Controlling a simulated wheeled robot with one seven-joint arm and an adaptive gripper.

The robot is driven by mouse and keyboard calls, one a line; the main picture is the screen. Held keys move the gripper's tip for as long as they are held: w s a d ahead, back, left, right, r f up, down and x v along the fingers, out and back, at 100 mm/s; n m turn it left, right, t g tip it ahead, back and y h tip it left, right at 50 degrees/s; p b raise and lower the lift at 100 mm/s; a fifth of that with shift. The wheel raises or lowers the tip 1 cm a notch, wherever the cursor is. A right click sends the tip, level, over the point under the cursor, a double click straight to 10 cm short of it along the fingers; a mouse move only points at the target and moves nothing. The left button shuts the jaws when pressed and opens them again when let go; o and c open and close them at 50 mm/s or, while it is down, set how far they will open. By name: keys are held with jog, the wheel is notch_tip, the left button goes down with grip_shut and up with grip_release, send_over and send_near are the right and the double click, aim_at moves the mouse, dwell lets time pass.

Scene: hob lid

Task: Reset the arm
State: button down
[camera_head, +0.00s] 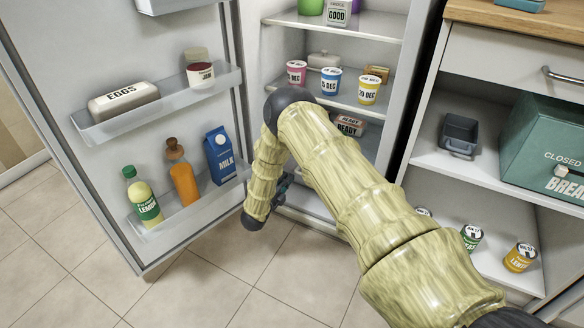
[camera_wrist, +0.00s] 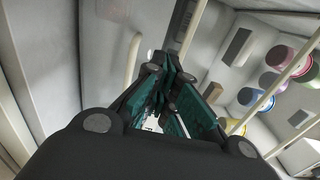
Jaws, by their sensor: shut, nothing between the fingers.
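My arm reaches across the head view toward the open fridge, bent at the elbow, with its wrist hanging down between the open door and the fridge body. My gripper (camera_wrist: 172,80) is shut and empty in the wrist view, pointing into the fridge. In the head view the gripper is mostly hidden behind my wrist, with only a small dark part showing. The wrist view also shows the fridge interior, with several cups at its right side.
The open fridge door (camera_head: 195,45) stands left, holding eggs (camera_head: 124,101), a jar, bottles and a milk carton (camera_head: 220,155). Cups, including a blue one (camera_head: 330,82), stand on a fridge shelf. Right are open cupboard shelves with a bread bin (camera_head: 545,145). The tiled floor is clear.

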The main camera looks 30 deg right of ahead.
jog(key=shift+p+v, duration=0.4)
jog(key=shift+v, duration=1.05)
jog(key=shift+f, duration=0.15)
